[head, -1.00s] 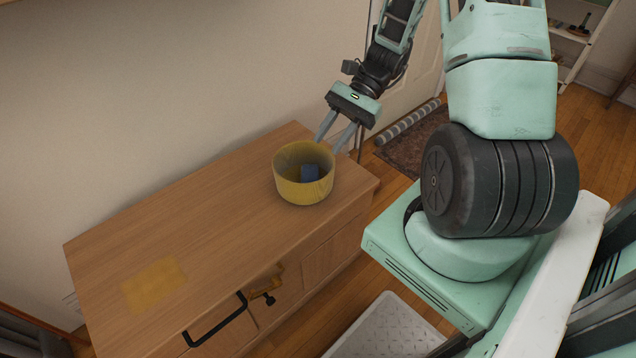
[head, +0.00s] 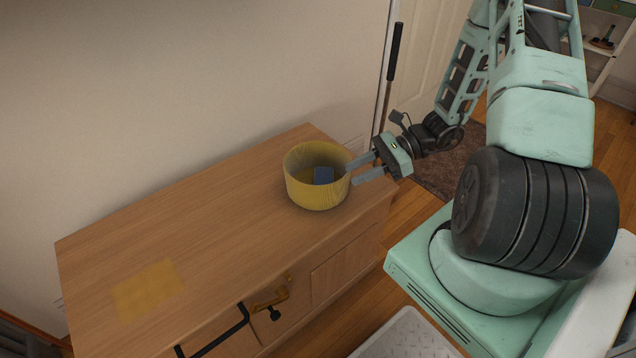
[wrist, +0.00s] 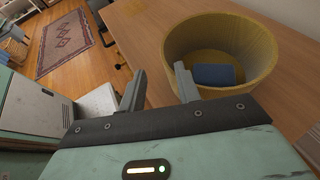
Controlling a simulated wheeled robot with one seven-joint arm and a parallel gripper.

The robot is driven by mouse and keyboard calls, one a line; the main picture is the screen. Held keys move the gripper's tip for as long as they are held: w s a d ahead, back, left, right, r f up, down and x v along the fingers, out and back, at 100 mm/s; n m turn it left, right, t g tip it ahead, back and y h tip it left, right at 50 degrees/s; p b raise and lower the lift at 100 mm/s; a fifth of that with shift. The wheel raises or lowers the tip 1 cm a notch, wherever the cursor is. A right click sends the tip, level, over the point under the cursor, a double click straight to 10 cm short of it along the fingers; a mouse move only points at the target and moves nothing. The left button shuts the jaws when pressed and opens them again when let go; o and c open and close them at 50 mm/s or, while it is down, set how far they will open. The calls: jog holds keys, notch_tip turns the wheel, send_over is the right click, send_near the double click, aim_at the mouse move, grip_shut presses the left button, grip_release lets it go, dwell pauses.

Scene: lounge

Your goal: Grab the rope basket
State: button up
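The rope basket is a round yellow bowl-like basket (head: 318,194) standing upright near the right end of the wooden cabinet top. A small blue block (head: 323,175) lies inside it; both also show in the wrist view, the basket (wrist: 190,45) and the block (wrist: 214,75). My gripper (head: 352,173) is at the basket's right side, its two fingers apart and pointing at the wall. In the wrist view my gripper (wrist: 158,88) is open and empty, with the basket wall by the right finger. Whether that finger touches the wall I cannot tell.
The wooden cabinet (head: 200,215) has a yellow mat (head: 148,290) at its left end and black handles on its front. A wall runs behind it. A black-handled pole (head: 392,65) stands at its back right. The middle of the top is clear.

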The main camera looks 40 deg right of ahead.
aim_at(333, 183)
jog(key=b+x, duration=0.1)
jog(key=x, duration=0.4)
jog(key=shift+w+a+f+b, duration=0.15)
jog(key=shift+w+f+b, duration=0.2)
jog(key=shift+f+b, duration=0.05)
jog(key=shift+w+a+f, duration=0.1)
jog(key=shift+w+a, duration=0.15)
jog(key=shift+a, duration=0.3)
grip_shut()
dwell(0.6)
